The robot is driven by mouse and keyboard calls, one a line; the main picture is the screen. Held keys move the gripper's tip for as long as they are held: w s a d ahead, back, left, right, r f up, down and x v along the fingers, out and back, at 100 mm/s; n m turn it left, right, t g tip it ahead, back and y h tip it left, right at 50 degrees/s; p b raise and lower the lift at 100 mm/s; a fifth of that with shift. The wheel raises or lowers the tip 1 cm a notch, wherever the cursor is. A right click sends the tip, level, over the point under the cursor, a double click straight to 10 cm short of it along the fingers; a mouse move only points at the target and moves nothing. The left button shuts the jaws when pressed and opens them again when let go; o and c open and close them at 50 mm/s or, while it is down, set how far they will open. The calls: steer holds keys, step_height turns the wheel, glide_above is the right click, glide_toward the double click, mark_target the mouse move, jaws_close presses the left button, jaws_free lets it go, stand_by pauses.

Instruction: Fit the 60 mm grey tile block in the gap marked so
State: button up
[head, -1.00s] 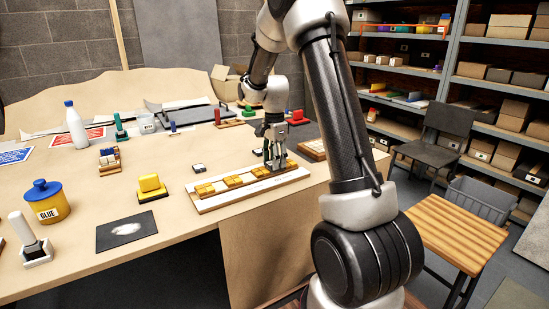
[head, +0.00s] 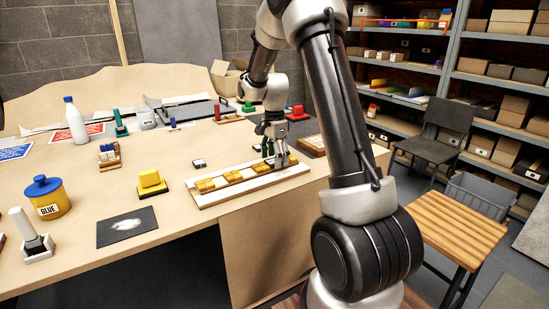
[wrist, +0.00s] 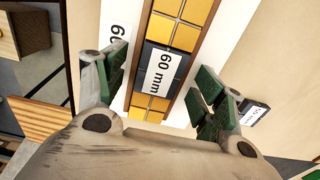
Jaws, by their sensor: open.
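The grey tile block (wrist: 161,72), with a white "60 mm" label, lies in the row of yellow tiles on the mosaic panel, with yellow tiles at both its ends in the wrist view. It looks set into the row; whether it is fully seated I cannot tell. The panel (head: 206,204) lies near the table's front edge, with part of a "60" mark on its white border in the wrist view. My gripper (wrist: 163,95) is open above the block, its green-padded fingers apart on either side. In the head view my gripper (head: 278,157) hides the block.
A smaller dark block (wrist: 254,113) with a white label lies beside the panel; it also shows in the head view (head: 199,163). A yellow sponge-like block (head: 149,180), a glue pot (head: 47,198) and a white bottle (head: 75,122) stand left. Bare table lies behind the panel.

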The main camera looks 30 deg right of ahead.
step_height(320, 180, up, 12)
steer(key=shift+f, duration=0.15)
stand_by(0.6)
steer(key=s+a+r+n+t, duration=0.2)
steer(key=s+n, duration=0.6)
steer(key=s, duration=0.7)
steer(key=s+a+r+n+t, duration=0.2)
steer(key=s+a+r+n, duration=0.2)
steer(key=s+n, duration=0.5)
steer(key=s+a, duration=0.1)
steer(key=s, duration=0.6)
steer(key=shift+r+n, duration=0.2)
steer(key=shift+n, duration=0.1)
